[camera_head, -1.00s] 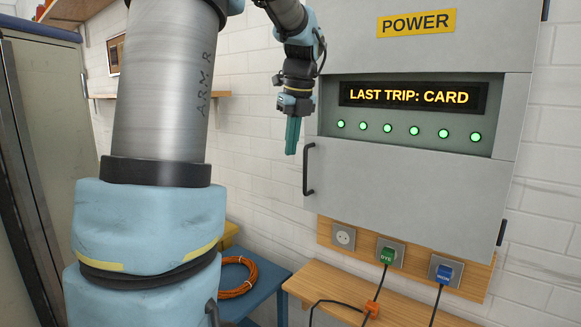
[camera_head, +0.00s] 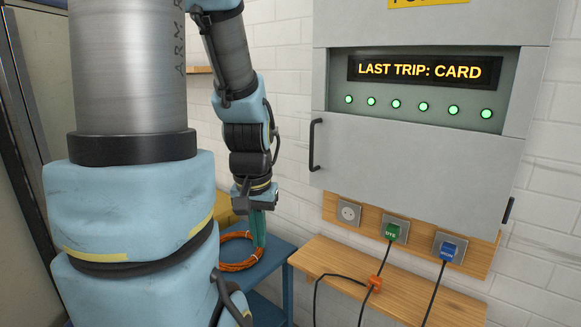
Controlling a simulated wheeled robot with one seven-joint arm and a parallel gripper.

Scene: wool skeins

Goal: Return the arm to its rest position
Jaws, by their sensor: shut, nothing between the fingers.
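My arm (camera_head: 235,65) reaches down from the top, left of the power cabinet. My gripper (camera_head: 258,232) points down with its teal fingers together. It is shut and empty. In the picture it overlaps the coil of orange cable on the blue stand. I cannot tell how far above the stand the fingertips are.
The grey cabinet (camera_head: 415,155) shows "LAST TRIP: CARD" on its display (camera_head: 420,71) above a row of green lights. Below are a green plug (camera_head: 392,232), a blue plug (camera_head: 447,250) and a wooden shelf (camera_head: 400,290) with cables. The orange coil (camera_head: 232,264) lies on the blue stand (camera_head: 282,252).

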